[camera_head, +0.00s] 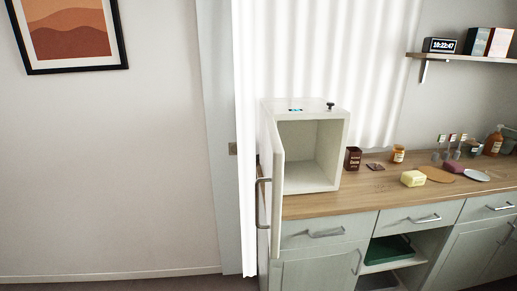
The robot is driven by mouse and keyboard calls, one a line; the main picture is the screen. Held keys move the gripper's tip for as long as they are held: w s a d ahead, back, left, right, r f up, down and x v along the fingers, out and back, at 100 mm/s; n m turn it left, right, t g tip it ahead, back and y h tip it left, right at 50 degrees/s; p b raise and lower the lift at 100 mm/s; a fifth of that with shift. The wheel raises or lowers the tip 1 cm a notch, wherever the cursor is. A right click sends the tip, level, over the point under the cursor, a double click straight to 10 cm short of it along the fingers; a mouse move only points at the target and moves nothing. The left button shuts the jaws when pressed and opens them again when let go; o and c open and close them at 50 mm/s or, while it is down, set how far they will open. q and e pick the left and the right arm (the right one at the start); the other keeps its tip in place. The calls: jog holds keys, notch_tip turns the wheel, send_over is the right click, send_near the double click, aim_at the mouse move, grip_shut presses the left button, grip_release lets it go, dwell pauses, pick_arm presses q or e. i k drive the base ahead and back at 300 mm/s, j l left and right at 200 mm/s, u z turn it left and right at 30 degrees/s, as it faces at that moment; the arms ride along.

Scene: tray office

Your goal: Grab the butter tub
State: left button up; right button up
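A pale yellow block-shaped item (413,178), which looks like the butter tub, sits on the wooden counter (360,200) near its front edge, right of the open white box. It is small in the picture, so any label or lid cannot be read. Neither of my grippers shows in the head view.
An open, empty white cabinet (337,160) stands on the counter, its door (277,190) swung toward the front.

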aim_at(413, 179)
jog(key=k+j+z, duration=0.3)
jog(key=i+l, duration=0.3)
jog(key=l, duration=0.25)
jog(key=i+l+u, duration=0.15)
jog(key=i+l, duration=0.15)
jog(key=l, duration=0.2)
jog(key=i+l, duration=0.25)
jog(key=l, duration=0.3)
jog(key=i+l+u, duration=0.15)
jog(key=l, duration=0.45)
jog(key=i+l, duration=0.35)
jog(key=l, duration=0.2)
jog(key=i+l+u, duration=0.15)
jog(key=l, duration=0.45)
jog(key=i+l, duration=0.25)
jog(key=l, duration=0.35)
jog(key=i+l+u, duration=0.15)
jog(key=l, duration=0.5)
